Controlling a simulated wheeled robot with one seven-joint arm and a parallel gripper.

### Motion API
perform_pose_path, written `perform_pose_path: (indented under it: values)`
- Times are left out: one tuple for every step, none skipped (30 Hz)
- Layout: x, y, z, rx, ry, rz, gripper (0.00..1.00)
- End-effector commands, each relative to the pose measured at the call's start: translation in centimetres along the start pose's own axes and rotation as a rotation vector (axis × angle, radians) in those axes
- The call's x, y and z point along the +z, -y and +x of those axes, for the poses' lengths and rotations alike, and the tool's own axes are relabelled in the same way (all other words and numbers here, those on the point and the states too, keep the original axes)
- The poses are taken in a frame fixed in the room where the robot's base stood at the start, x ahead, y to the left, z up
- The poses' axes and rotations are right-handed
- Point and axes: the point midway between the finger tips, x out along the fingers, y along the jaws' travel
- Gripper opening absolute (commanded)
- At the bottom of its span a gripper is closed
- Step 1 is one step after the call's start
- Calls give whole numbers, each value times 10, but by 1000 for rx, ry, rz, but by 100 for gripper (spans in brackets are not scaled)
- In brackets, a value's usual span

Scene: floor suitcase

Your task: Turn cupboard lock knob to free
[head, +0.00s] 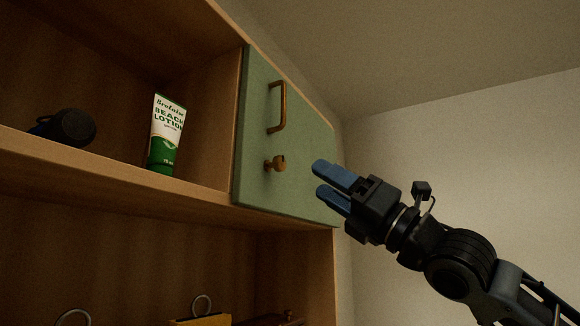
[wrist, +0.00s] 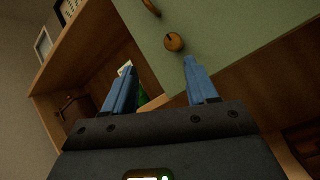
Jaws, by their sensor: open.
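The lock knob (head: 275,163) is a small round brass-brown knob on the green cupboard door (head: 300,130), below a bronze bar handle (head: 280,107). In the wrist view the knob (wrist: 174,42) shows a dark mark on its face and lies beyond and between my fingertips. My gripper (head: 320,181) is open and empty, to the right of the knob and a little lower in the head view, apart from it. In the wrist view my gripper (wrist: 160,68) has its two blue fingers spread. The door looks shut.
A white and green beach lotion tube (head: 167,134) and a dark round object (head: 72,127) stand on the open shelf (head: 110,165) left of the door. A yellow item (head: 200,320) shows below.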

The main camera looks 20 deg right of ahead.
Motion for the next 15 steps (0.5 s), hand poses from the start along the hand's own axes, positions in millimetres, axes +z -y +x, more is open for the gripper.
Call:
perform_pose_path:
  values:
    - [5,-2,6,-13,-42,-92,57]
    - [7,-1,9,-21,-63,-140,57]
    - [9,-1,12,-30,-92,-200,57]
    - [11,-1,14,-38,-111,-244,57]
    - [12,0,16,-44,-130,-284,57]
    - [13,1,17,-54,-153,-331,57]
    - [14,2,18,-60,-168,-363,57]
    - [15,3,19,-66,-182,-392,57]
    - [16,4,20,-73,-198,-424,57]
    - [16,5,21,-76,-208,-445,57]
    - [17,5,21,-79,-216,-462,57]
    - [17,6,22,-82,-225,-479,57]
    - [17,6,23,-84,-229,-489,57]
    - [18,6,24,-85,-233,-496,57]
    - [17,7,26,-86,-236,-502,57]
